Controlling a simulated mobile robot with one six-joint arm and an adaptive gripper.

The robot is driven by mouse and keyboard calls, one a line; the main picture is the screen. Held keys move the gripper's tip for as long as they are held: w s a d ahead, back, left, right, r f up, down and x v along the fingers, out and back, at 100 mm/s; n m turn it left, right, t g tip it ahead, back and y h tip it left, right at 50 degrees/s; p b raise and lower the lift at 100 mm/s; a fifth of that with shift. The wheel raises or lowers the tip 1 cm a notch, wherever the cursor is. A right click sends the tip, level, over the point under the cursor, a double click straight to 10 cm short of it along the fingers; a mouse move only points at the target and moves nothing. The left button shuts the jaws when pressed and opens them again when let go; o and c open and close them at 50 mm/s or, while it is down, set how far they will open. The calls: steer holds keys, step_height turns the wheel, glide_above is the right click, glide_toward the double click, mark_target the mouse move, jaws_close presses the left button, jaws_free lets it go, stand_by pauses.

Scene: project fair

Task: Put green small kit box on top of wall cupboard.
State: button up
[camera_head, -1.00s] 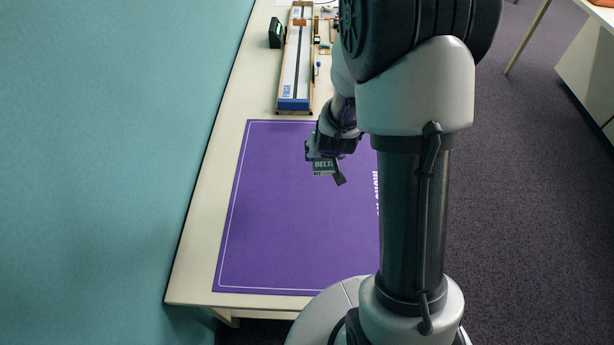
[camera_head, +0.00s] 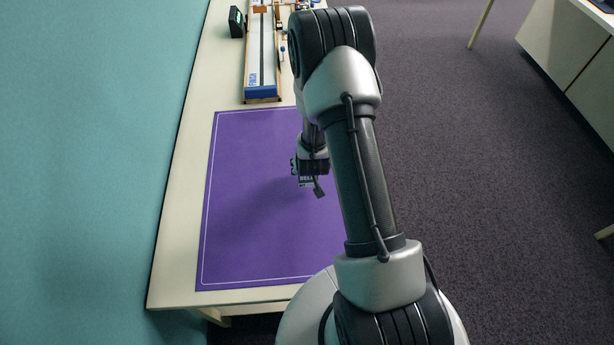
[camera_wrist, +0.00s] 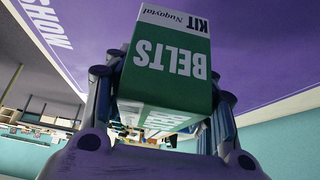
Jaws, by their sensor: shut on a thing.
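The green small kit box (camera_wrist: 168,70) is green and white, with "BELTS" and "KIT" on its face in the wrist view. My gripper (camera_wrist: 160,98) is shut on it, with a finger on either side. In the head view my gripper (camera_head: 308,180) holds the box, partly hidden by its fingers, over the purple mat (camera_head: 245,220). Whether the box clears the mat is hard to judge there. No wall cupboard can be made out in either view.
A long track model (camera_head: 262,60) and a small dark device (camera_head: 236,22) stand on the cream table (camera_head: 180,225) beyond the mat. A teal wall (camera_head: 80,150) borders its left side. A white cabinet (camera_head: 560,50) stands at the upper right; carpet lies between.

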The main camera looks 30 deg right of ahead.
steer(key=shift+f+b, duration=0.55)
steer(key=shift+f, duration=1.65)
steer(key=shift+f, duration=0.2)
steer(key=o, duration=1.1)
steer(key=shift+r, duration=0.1)
